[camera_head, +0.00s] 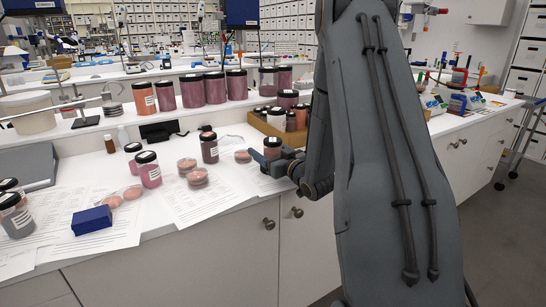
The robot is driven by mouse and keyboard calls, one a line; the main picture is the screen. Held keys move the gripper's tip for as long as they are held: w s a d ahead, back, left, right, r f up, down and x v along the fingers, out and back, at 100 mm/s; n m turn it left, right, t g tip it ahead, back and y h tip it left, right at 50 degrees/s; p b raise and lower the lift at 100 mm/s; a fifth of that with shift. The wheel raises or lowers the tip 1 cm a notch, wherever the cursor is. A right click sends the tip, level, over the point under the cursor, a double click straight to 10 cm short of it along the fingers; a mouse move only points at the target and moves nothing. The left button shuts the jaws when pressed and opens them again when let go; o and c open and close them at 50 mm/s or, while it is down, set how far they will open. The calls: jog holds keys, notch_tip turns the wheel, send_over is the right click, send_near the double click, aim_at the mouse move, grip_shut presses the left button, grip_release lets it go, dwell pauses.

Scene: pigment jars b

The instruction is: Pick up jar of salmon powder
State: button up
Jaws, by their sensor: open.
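A small black-lidded jar with salmon-orange contents (272,145) stands on the near counter, right of centre. Its lower part is partly hidden by my gripper (262,162). My gripper is open and low over the counter's front, its fingers pointing left, close to this jar. I cannot tell if they touch. A larger jar with salmon-orange powder (144,102) stands at the left end of the row on the raised shelf, well away from my gripper.
Several mauve jars (215,90) line the shelf. Pink dishes (197,178), a pink jar (149,173), a dark reddish jar (209,150), a blue box (91,220) and papers cover the near counter. A cardboard tray (262,124) holds small jars behind my gripper.

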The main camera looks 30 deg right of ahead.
jog(key=c, duration=1.2)
jog(key=shift+w, duration=0.1)
jog(key=shift+r, duration=0.2)
